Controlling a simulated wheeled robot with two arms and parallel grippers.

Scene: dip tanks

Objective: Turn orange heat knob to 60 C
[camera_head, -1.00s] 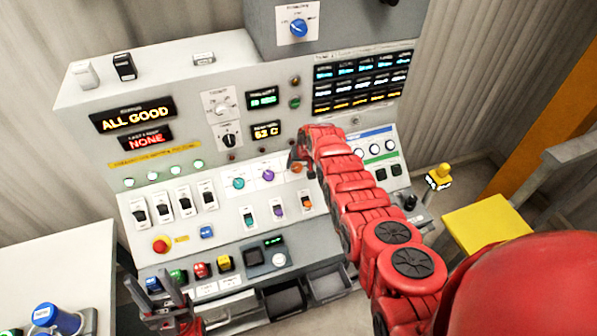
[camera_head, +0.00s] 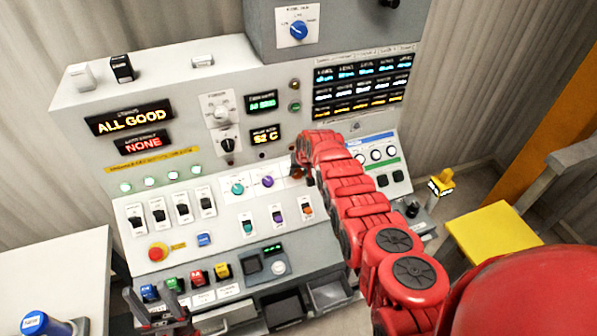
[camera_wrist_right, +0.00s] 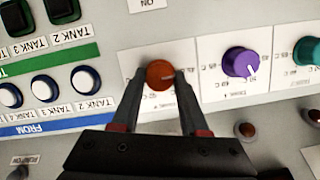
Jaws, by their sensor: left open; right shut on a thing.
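The orange heat knob (camera_wrist_right: 160,75) sits on a white dial plate in the right wrist view. My right gripper (camera_wrist_right: 160,88) is shut around it, one finger on each side. In the head view my right gripper (camera_head: 298,166) covers most of the knob. A small display (camera_head: 265,135) above it reads what looks like 62 C. My left gripper (camera_head: 152,308) is open and empty at the lower left, in front of the console's lower edge.
The purple knob (camera_head: 267,181) and teal knob (camera_head: 237,188) are beside the orange one. Small switches (camera_head: 278,213) sit below. Blue-rimmed white buttons (camera_wrist_right: 45,88) lie on the other side. A status display (camera_head: 130,118) reads ALL GOOD.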

